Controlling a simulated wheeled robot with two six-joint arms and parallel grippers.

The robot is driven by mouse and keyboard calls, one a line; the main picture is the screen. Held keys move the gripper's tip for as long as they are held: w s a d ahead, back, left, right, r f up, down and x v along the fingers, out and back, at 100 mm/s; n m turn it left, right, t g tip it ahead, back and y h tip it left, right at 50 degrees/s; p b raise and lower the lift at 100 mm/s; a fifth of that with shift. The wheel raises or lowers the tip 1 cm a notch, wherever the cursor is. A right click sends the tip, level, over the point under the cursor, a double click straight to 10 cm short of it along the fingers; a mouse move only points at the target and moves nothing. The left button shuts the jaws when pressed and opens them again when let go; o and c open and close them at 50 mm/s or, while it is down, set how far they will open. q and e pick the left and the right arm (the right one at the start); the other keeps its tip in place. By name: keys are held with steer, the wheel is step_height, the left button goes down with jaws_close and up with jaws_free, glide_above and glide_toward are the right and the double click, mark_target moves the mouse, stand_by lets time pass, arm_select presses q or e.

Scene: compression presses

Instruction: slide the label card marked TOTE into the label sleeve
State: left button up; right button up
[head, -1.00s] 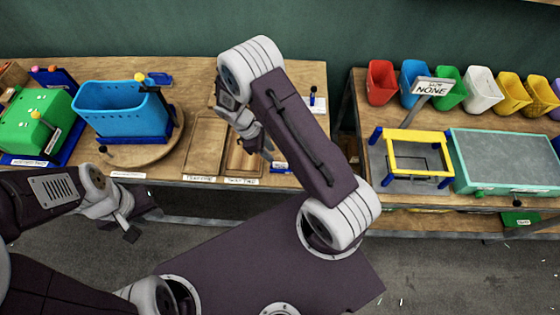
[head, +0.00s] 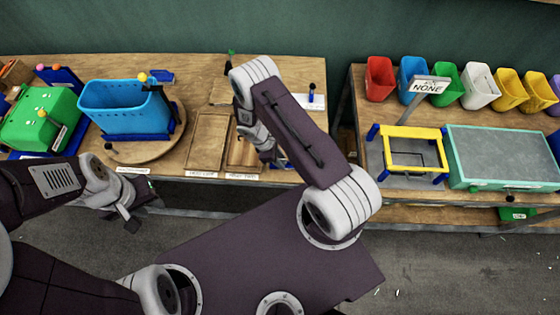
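I cannot make out a card marked TOTE or its sleeve for certain. A small white card or plate (head: 317,101) lies by a blue post at the bench's back right; its marking is unreadable. White label strips on the bench's front edge include one (head: 133,170) below the turntable and one (head: 201,174) below a wooden tray; their text is too small to read. My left gripper (head: 130,213) hangs in front of the bench's edge, low and to the left. My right gripper (head: 272,157) is over the bench's front right, partly hidden by its own arm. Neither gripper's fingers show clearly.
A blue perforated tote (head: 122,108) stands on a round wooden turntable (head: 150,152). A green box (head: 38,118) is at the left. A right-hand bench holds a yellow frame (head: 415,132), a grey-topped teal box (head: 505,155), coloured bins and a NONE sign (head: 430,84).

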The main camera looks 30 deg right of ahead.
steer(key=shift+a, duration=0.15)
jaws_close()
